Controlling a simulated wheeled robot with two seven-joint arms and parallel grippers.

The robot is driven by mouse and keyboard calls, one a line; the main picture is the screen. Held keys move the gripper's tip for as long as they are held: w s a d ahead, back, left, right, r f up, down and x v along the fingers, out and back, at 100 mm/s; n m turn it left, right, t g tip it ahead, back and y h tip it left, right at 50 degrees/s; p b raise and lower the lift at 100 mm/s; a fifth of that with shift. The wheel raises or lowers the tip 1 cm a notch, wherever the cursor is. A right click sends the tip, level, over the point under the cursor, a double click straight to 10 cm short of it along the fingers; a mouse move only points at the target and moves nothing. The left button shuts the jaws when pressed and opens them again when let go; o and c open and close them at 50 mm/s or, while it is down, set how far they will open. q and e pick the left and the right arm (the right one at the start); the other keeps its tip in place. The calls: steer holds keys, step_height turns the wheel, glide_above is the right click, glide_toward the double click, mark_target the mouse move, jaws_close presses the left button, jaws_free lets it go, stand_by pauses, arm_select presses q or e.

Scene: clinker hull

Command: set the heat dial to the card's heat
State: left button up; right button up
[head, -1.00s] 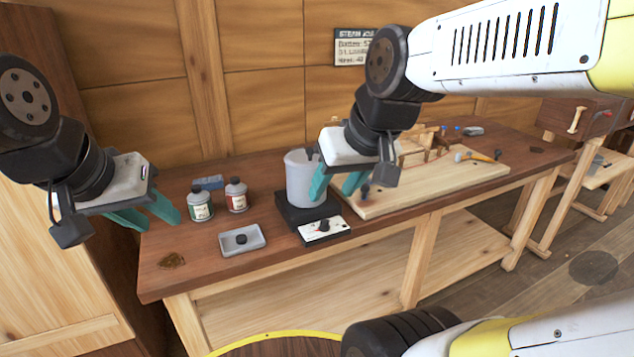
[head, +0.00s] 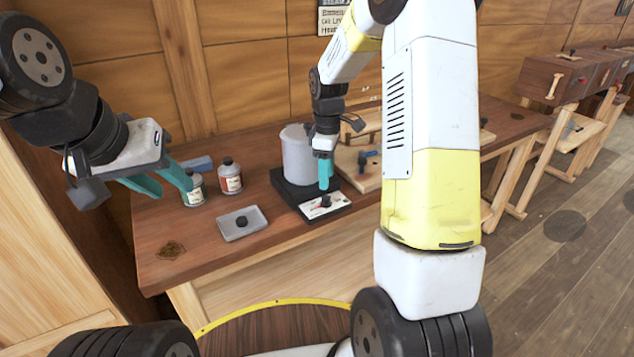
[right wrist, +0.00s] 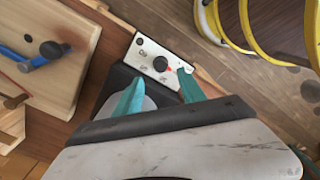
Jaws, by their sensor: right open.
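The heat dial (head: 325,201) is a small black knob on a white panel at the front of a black heater base (head: 285,190). In the right wrist view the dial (right wrist: 161,64) has a red mark and sits between printed labels, one reading "Off"; the others are too small to read surely. My right gripper (head: 325,186) is just above the dial, fingers open, apart from it. In the right wrist view its fingertips (right wrist: 158,84) lie short of the knob.
A grey pot (head: 297,152) stands on the base. A green-labelled bottle (head: 194,190), a red-labelled bottle (head: 230,178), a blue block (head: 197,163) and a grey tray (head: 232,232) are to the left. A wooden board (head: 362,178) lies to the right.

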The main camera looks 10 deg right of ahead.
mark_target(326, 197)
step_height(326, 197, down, 7)
steer(key=shift+f, duration=0.15)
stand_by(0.4)
jaws_close()
